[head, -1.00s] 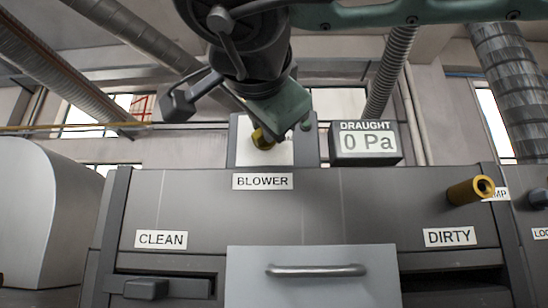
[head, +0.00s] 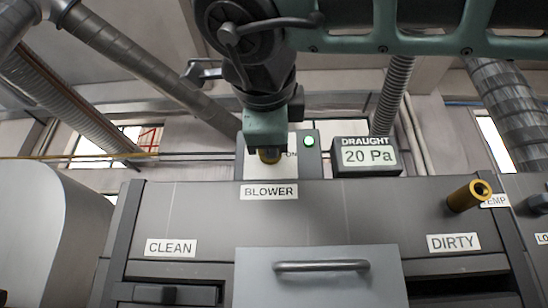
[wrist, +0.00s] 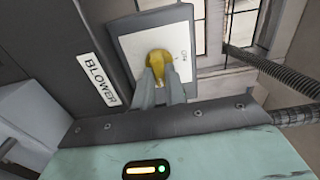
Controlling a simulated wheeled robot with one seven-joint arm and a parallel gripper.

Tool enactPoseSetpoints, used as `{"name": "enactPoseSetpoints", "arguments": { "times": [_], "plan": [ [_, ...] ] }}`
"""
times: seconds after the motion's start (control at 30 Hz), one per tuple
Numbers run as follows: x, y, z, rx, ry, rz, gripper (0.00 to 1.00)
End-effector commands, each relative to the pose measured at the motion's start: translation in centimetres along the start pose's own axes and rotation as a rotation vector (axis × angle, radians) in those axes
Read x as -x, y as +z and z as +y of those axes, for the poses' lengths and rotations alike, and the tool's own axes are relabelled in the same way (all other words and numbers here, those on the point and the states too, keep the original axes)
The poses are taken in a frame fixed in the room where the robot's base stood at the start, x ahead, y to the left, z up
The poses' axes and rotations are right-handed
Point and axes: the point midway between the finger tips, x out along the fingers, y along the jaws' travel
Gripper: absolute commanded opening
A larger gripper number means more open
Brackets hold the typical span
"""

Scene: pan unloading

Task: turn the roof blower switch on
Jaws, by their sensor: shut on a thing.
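The blower switch is a yellow knob (wrist: 159,64) on a pale panel (wrist: 122,50) above the BLOWER label (head: 269,192). A green lamp (head: 309,141) is lit at the panel's upper right. The draught display (head: 366,156) reads 20 Pa. Part of the ON marking shows beside the gripper.
The grey cabinet has a CLEAN label (head: 170,248), a DIRTY label (head: 453,242) and a pale drawer front with a handle (head: 321,266). A brass tube (head: 468,196) sticks out at the right. Ducts hang overhead.

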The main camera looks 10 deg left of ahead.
Motion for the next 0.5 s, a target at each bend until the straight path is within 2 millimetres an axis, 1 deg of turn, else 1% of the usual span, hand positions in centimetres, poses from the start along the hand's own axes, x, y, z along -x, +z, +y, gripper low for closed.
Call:
{"name": "enactPoseSetpoints", "arguments": {
  "times": [0.2,0.5],
  "plan": [
    [-0.01,-0.01,0.12,-0.032,0.002,0.002,0.0],
    [0.0,-0.01,0.11,-0.035,0.003,0.002,0.0]
  ]
}}
